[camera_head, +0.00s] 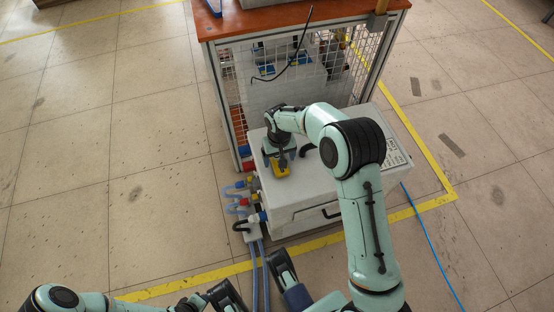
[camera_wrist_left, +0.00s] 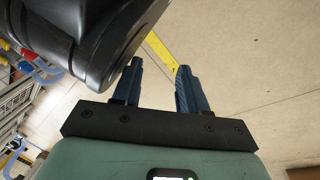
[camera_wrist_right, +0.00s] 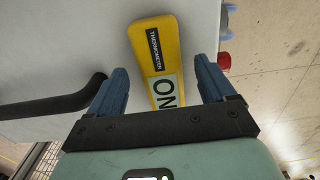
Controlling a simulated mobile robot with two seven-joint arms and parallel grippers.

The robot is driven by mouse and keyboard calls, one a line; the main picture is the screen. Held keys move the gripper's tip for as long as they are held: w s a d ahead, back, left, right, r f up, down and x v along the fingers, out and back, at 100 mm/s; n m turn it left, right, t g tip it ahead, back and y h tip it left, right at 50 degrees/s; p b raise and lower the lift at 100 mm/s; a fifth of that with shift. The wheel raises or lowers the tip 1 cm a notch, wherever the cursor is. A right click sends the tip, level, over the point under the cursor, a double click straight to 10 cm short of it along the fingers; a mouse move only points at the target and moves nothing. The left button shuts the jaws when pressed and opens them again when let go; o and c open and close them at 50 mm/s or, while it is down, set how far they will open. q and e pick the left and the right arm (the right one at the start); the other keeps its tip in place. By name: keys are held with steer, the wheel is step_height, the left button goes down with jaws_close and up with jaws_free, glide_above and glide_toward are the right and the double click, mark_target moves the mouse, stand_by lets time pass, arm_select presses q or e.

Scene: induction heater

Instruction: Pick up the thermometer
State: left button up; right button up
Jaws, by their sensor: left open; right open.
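The thermometer is a yellow, flat, box-shaped device (camera_head: 283,171) lying on the white top of the heater cabinet (camera_head: 312,184). In the right wrist view the thermometer (camera_wrist_right: 153,38) shows a black "THERMOMETER" label and a white panel reading "ON". My right gripper (camera_head: 280,159) is over it from above. In the right wrist view its open fingers (camera_wrist_right: 160,70) stand on either side of the thermometer, with gaps; contact is not visible. My left gripper (camera_wrist_left: 160,72) is open and empty, away from the cabinet, with a black arm part close to it.
A black curved handle (camera_wrist_right: 55,97) on the cabinet top lies close to the right gripper's left finger. Hoses and coloured fittings (camera_head: 243,200) line the cabinet's left side. A wire-mesh cage (camera_head: 300,70) with a wooden top stands behind. The floor at left is clear.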

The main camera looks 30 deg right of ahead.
steer(key=shift+f, duration=0.45)
steer(key=shift+r, duration=0.1)
steer(key=c, duration=1.2)
steer(key=shift+r, duration=0.1)
steer(key=shift+c, duration=0.2)
